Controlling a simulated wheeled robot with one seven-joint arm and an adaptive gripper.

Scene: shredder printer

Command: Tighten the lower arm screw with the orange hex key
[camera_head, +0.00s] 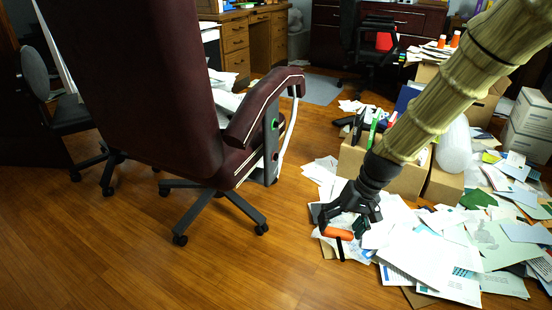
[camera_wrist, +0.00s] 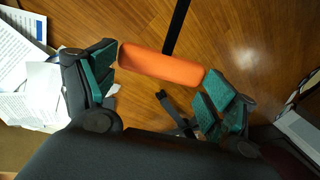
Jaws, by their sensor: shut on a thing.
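The orange hex key (camera_head: 337,234) has an orange grip and a black shaft, which points down in the head view. My gripper (camera_head: 347,222) is shut on its orange grip above the floor. In the wrist view, the grip (camera_wrist: 160,67) lies between the pads of my gripper (camera_wrist: 162,72), and the shaft leaves the top edge. The maroon office chair (camera_head: 240,165) stands left of my gripper, apart from it. Its grey arm bracket (camera_head: 270,140) shows a green-ringed upper screw (camera_head: 275,125) and a red-marked lower screw (camera_head: 275,157).
Scattered papers (camera_head: 440,250) and cardboard boxes (camera_head: 400,172) lie around and behind my gripper on the right. The chair's wheeled base (camera_head: 215,205) spreads over the wood floor. Bare floor (camera_head: 260,270) is open at the front. Desks stand at the back.

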